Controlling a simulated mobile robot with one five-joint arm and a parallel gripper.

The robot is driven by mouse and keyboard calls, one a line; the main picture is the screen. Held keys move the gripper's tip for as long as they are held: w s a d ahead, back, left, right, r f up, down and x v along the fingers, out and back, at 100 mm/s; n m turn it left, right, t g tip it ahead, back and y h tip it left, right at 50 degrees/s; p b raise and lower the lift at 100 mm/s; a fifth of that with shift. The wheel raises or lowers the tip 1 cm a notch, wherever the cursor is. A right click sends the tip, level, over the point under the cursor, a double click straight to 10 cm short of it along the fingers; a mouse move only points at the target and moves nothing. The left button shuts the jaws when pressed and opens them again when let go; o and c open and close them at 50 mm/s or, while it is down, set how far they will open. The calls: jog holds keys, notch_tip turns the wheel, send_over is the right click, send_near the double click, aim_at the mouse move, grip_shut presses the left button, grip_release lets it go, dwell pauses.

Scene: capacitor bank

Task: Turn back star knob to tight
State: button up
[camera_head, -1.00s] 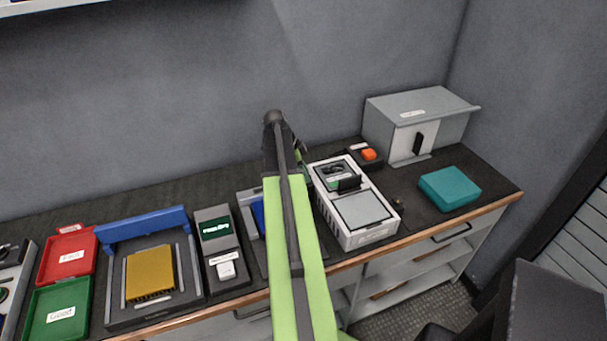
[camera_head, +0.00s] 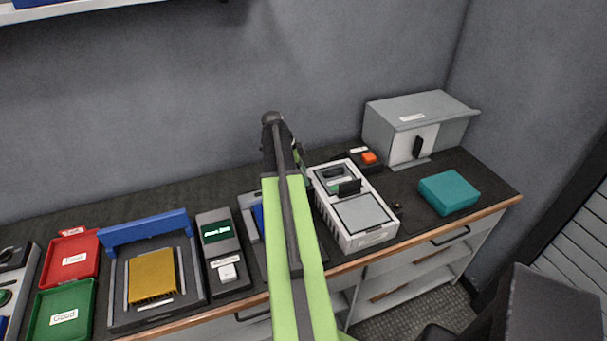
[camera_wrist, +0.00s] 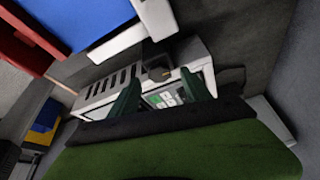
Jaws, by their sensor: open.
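I cannot pick out the back star knob with certainty. In the wrist view a small dark knob-like part (camera_wrist: 158,73) sits on a pale slotted housing (camera_wrist: 112,88), just beyond my gripper (camera_wrist: 162,92). The two dark green fingers are apart, with nothing seen held between them. A small panel with pale keys shows between and behind the fingers. In the head view my black and green arm reaches over the counter, and its end hides the fingers there.
A white-framed unit (camera_head: 370,238) stands right of my arm, with an orange button (camera_head: 369,157) behind it. Further right are a grey box (camera_head: 392,132) and teal block (camera_head: 449,192). Left are a blue-handled fixture (camera_head: 140,228), red tray (camera_head: 70,258) and green tray (camera_head: 62,312).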

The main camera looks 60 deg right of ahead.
jog(key=p+v, duration=1.3)
jog(key=v, duration=0.2)
jog(key=shift+w+a+r, duration=0.15)
jog(key=shift+w+r, duration=0.05)
jog(key=shift+r, duration=0.15)
jog(key=w+a+f+n+t+b, duration=0.1)
jog(key=w+a+f+n+b, duration=0.15)
jog(key=w+a, duration=0.65)
jog(key=w+a+f+n+b, duration=0.25)
jog(key=w+a, duration=0.25)
jog(key=a, duration=0.8)
jog(key=s+a+f+n+t+y+b, duration=0.1)
jog(key=s+a+f+n+b, duration=0.1)
jog(key=a+n, duration=0.9)
jog(key=s+a+f+n+t+y+b, duration=0.1)
jog(key=a+f+n, duration=0.3)
jog(key=a+n, duration=0.8)
jog(key=s+a, duration=0.1)
jog(key=a, duration=0.8)
jog(key=shift+s+a+y+b, duration=0.15)
jog(key=shift+s+y+b, duration=0.05)
jog(key=shift+y+b, duration=0.2)
